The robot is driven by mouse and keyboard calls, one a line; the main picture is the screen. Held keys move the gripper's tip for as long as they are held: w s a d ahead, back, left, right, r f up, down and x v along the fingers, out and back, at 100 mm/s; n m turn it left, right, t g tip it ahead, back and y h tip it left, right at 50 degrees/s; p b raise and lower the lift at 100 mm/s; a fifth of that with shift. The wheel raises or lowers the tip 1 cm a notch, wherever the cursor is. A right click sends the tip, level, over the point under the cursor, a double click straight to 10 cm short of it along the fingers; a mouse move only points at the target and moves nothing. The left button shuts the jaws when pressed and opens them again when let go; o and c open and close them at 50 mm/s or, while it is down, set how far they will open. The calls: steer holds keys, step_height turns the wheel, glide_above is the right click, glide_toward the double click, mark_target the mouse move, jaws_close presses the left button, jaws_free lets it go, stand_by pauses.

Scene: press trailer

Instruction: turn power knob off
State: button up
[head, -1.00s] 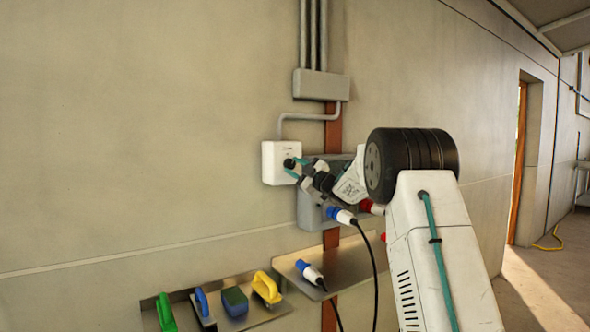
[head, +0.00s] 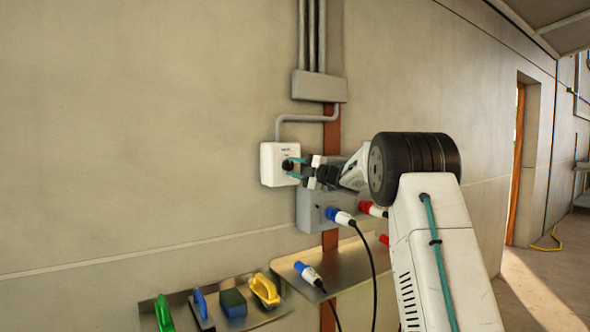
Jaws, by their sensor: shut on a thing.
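The power knob (head: 287,165) is a small black knob on the front of a white wall box (head: 270,176), in the middle of the head view. My gripper (head: 291,168) reaches it from the right. Its two teal-tipped fingers lie one above the other and are shut on the knob. The fingers partly hide the knob, and I cannot read its position or the small print above it.
A grey socket box (head: 309,209) with blue and red plugs sits below my wrist. A blue plug (head: 310,274) lies on a metal shelf. Wall left of the box is clear.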

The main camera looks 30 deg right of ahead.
stand_by(0.3)
steer(key=o, duration=1)
steer(key=shift+s+d, duration=0.1)
steer(key=shift+s, duration=0.05)
steer(key=v, duration=0.7)
steer(key=shift+s, duration=0.25)
steer(key=shift+d, duration=0.2)
